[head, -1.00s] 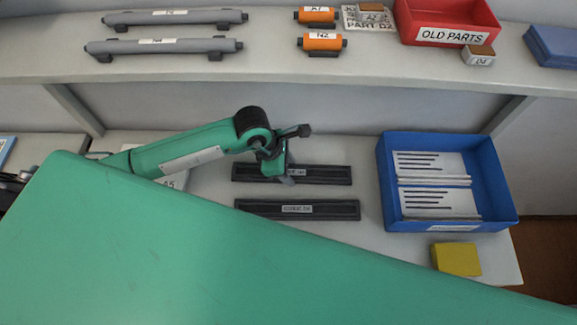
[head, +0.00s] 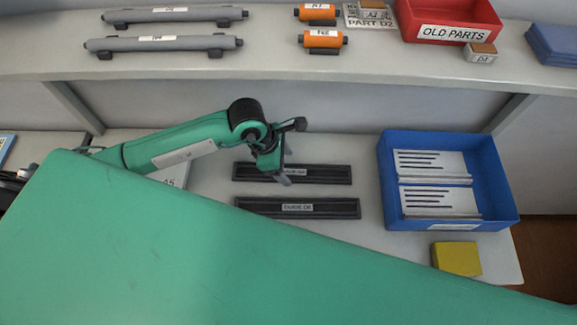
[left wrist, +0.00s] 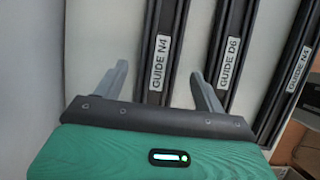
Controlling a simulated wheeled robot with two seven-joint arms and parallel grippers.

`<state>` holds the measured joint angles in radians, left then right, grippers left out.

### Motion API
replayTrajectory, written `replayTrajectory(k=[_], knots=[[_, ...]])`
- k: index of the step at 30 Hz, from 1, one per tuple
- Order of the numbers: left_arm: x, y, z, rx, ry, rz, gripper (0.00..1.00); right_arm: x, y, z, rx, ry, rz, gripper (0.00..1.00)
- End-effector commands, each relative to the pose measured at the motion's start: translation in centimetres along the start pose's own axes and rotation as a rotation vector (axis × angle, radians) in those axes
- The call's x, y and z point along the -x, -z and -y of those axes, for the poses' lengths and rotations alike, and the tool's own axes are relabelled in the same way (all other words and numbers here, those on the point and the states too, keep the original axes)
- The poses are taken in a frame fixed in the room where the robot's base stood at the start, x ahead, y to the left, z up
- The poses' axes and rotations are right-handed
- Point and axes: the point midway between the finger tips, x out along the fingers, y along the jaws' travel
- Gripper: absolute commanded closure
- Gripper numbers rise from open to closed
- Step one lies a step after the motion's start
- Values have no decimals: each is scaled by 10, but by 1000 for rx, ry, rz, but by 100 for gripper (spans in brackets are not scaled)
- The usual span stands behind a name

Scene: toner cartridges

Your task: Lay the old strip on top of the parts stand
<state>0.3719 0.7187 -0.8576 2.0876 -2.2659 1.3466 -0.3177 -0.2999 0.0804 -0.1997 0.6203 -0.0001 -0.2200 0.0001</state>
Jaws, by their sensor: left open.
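My left gripper (head: 290,152) is open and empty, over the far dark guide strip (head: 325,174) on the lower table. In the left wrist view the open fingers (left wrist: 159,71) point toward this strip, labelled GUIDE N4 (left wrist: 152,35), one finger on either side of it in the picture. A second dark strip, GUIDE D6 (head: 335,209), lies parallel and nearer; it also shows in the wrist view (left wrist: 235,35). The wrist view shows a third labelled dark strip (left wrist: 302,55) at the right. I cannot tell which thing is the old strip or the parts stand. My right gripper is not in view.
A blue bin (head: 450,226) with slotted pale plates stands right of the strips, a yellow block (head: 456,259) before it. The shelf above holds grey rollers (head: 160,45), orange cartridges (head: 322,40) and a red OLD PARTS bin (head: 408,28). My green arm hides the front left.

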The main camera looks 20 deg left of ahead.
Motion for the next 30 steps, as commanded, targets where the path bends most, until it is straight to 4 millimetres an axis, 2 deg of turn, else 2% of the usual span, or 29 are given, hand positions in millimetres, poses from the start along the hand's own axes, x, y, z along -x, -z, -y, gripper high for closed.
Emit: replayTrajectory(k=[6, 13, 18, 30], knots=[[49, 1, -2, -1, -6, 1, 29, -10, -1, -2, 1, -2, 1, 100], [85, 0, -1, 0, -3, 0, 29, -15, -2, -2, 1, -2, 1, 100], [95, 0, 0, 0, -2, 0, 29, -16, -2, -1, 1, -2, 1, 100], [95, 0, 0, 0, -1, 0, 29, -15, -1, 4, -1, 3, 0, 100]])
